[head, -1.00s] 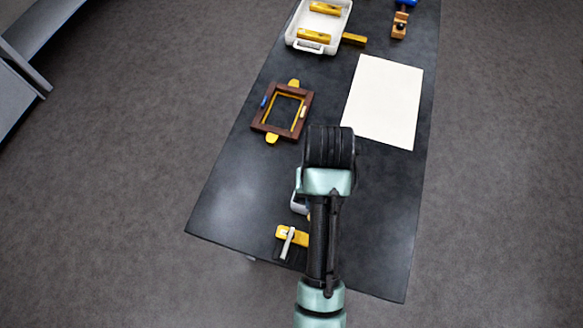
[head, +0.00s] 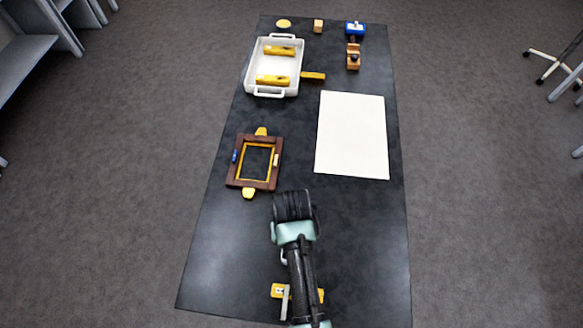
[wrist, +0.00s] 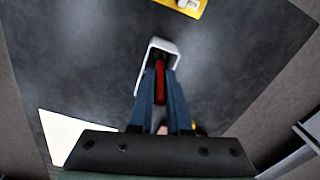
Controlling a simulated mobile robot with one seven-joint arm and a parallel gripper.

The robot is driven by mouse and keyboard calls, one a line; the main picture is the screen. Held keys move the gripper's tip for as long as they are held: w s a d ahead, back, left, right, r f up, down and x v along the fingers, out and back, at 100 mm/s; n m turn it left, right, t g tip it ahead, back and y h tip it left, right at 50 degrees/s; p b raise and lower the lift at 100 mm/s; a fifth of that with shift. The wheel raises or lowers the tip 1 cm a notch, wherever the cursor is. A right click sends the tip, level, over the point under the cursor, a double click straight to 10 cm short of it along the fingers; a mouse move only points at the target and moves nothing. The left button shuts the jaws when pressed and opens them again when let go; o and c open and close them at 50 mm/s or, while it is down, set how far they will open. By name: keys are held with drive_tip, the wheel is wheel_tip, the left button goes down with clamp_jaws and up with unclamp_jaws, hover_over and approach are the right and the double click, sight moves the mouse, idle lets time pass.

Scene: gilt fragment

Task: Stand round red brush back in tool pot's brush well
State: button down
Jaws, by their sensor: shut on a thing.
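In the wrist view the red brush (wrist: 160,84) is held upright-looking between the two blue fingers of my gripper (wrist: 160,72), which is shut on it. The white tool pot (wrist: 171,47) shows as an open box right around or below the fingertips. The brush's lower end overlaps the pot's opening; I cannot tell whether it is inside a well or above it. In the head view my arm hides the gripper, the brush and nearly all of the pot; only a pale edge of the pot (head: 283,256) shows.
A yellow block with a white-handled tool (head: 278,291) lies near the pot. Dark table (head: 358,225) is bare right of my arm.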

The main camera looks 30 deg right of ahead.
drive_tip(key=shift+f, duration=0.35)
drive_tip(key=shift+w+f, duration=0.1)
drive_tip(key=c, duration=0.9)
unclamp_jaws()
wheel_tip(320, 180, up, 12)
drive_tip(key=shift+r+b, duration=0.15)
drive_tip(key=shift+b, duration=0.3)
